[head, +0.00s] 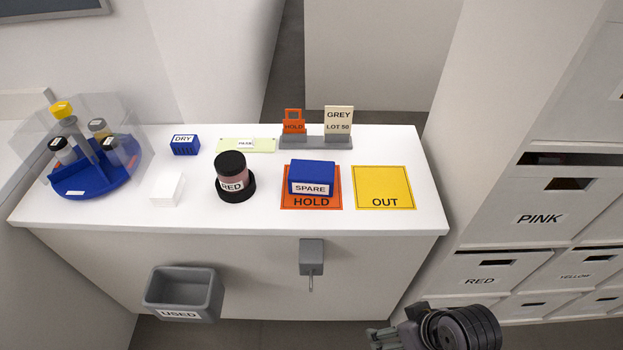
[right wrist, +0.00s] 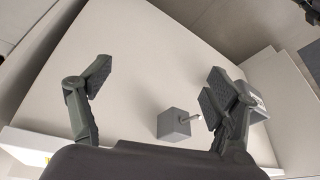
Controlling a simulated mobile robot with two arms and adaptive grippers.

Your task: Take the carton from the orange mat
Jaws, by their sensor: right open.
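The carton is a blue box (head: 313,173) with a white SPARE label, standing on the orange mat (head: 338,188) marked HOLD on the white counter. My right gripper (head: 376,338) is at the bottom edge of the head view, below and in front of the counter, well apart from the carton. In the right wrist view my right gripper (right wrist: 157,85) is open with nothing between its fingers. The carton cannot be made out in that view. My left gripper is in neither view.
A yellow OUT mat (head: 384,187) lies empty right of the orange mat. A RED jar (head: 232,171) stands left. A grey sign holder (head: 316,142) stands behind. A grey fixture (head: 311,256) and USED bin (head: 184,291) project from the counter front. Drawers (head: 540,217) are right.

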